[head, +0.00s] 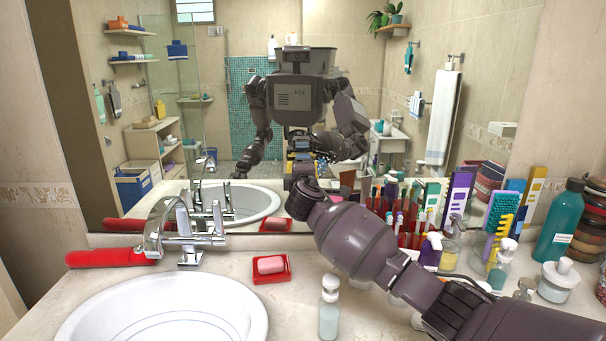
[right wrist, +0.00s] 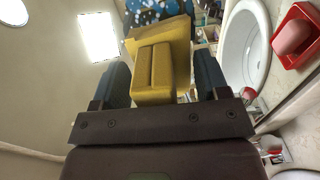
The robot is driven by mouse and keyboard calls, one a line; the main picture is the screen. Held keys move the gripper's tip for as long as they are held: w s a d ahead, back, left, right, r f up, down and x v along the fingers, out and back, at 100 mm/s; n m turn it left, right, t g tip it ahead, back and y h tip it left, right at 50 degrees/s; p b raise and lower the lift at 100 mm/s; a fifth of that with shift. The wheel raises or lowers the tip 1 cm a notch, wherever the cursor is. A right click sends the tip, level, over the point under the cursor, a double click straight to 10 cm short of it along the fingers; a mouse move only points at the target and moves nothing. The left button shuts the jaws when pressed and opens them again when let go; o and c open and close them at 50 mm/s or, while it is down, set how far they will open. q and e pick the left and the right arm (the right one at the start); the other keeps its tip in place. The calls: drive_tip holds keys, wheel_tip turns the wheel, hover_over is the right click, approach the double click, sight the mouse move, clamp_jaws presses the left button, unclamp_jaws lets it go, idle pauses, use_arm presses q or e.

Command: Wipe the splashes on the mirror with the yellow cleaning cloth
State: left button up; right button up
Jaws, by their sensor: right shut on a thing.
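My right gripper (right wrist: 160,84) is shut on the yellow cleaning cloth (right wrist: 155,72), which sits between its two dark fingers in the right wrist view. In the head view my right arm reaches across the counter to the mirror (head: 345,45), with the hand low at the mirror's middle. Whether the cloth touches the glass is unclear. My left gripper is not directly in view.
A red soap dish (head: 272,277) and a soap bottle (head: 329,308) stand near my arm. Bottles, brushes and a teal bottle (head: 560,220) crowd the right.

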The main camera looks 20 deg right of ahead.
sight(317, 170)
drive_tip(key=shift+w+d+b, duration=0.2)
drive_tip(key=shift+w+b, duration=0.15)
drive_tip(key=shift+w, duration=0.35)
drive_tip(key=shift+d, duration=0.1)
drive_tip(key=shift+s+d+r+p, duration=0.1)
drive_tip(key=shift+s+d+p, duration=0.25)
drive_tip(key=shift+d, duration=0.3)
drive_tip(key=shift+s+d+p, duration=0.1)
drive_tip(key=shift+d+p, duration=0.35)
drive_tip(key=shift+d, duration=0.15)
drive_tip(key=shift+s+d+p, duration=0.25)
drive_tip(key=shift+d+p, duration=0.15)
drive_tip(key=shift+d, duration=0.65)
drive_tip(key=shift+s+d+p, duration=0.25)
drive_tip(key=shift+d+p, duration=0.15)
drive_tip(key=shift+d, duration=0.6)
drive_tip(key=shift+a, duration=0.15)
drive_tip(key=shift+w+a+b, duration=0.15)
drive_tip(key=shift+w+a, duration=0.1)
drive_tip(key=shift+a, duration=0.5)
drive_tip(key=shift+w+a+b, duration=0.15)
drive_tip(key=shift+w+a, duration=0.05)
drive_tip(key=shift+a, duration=0.7)
drive_tip(key=shift+w+a, duration=0.1)
